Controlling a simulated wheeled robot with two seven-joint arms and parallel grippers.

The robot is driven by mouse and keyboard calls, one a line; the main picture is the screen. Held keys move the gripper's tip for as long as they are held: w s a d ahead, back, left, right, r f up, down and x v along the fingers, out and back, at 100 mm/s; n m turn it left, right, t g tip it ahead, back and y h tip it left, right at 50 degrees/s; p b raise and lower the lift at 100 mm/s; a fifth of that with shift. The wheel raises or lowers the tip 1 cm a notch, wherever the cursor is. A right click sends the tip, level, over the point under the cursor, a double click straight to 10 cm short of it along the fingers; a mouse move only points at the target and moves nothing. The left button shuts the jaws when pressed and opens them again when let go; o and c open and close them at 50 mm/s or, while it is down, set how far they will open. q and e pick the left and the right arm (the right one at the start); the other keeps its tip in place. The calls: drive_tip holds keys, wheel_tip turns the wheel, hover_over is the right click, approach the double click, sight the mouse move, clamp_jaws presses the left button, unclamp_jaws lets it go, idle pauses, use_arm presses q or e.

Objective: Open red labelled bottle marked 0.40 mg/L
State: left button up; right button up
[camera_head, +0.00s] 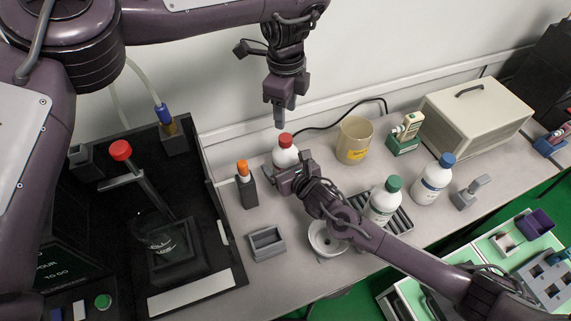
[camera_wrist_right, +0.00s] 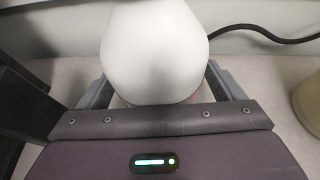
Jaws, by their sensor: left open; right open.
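The white bottle with a red cap (camera_head: 286,157) stands upright on the bench near the back wall. Its label cannot be read from here. My left gripper (camera_head: 280,120) points down just above the red cap, with its jaws open and nothing held. My right gripper (camera_head: 292,172) is low at the front of the bottle and hides its lower part. In the right wrist view the white bottle body (camera_wrist_right: 155,45) stands between the open fingers; firm contact cannot be made out. The cap is out of that view.
An orange-topped item in a dark holder (camera_head: 246,187) is close left. A small grey tray (camera_head: 267,244) lies in front.

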sight(285, 137)
drive_tip(key=c, duration=1.6)
use_arm(q)
drive_tip(key=shift+m, duration=0.4)
use_arm(e)
clamp_jaws()
use_arm(q)
drive_tip(key=m, duration=0.7)
drive_tip(key=shift+d, duration=0.1)
drive_tip(key=m, duration=0.5)
drive_tip(key=shift+w, duration=0.1)
drive_tip(key=m, duration=0.4)
drive_tip(key=shift+m, duration=0.3)
drive_tip(key=m, duration=0.6)
drive_tip(key=shift+m, duration=0.4)
drive_tip(key=m, duration=0.4)
drive_tip(key=shift+m, duration=0.4)
drive_tip(key=m, duration=0.6)
drive_tip(key=shift+m, duration=0.3)
drive_tip(key=m, duration=0.4)
drive_tip(key=shift+m, duration=0.3)
drive_tip(key=shift+f, duration=0.25)
wheel_tip(285, 137, down, 8)
drive_tip(key=shift+r, duration=0.25)
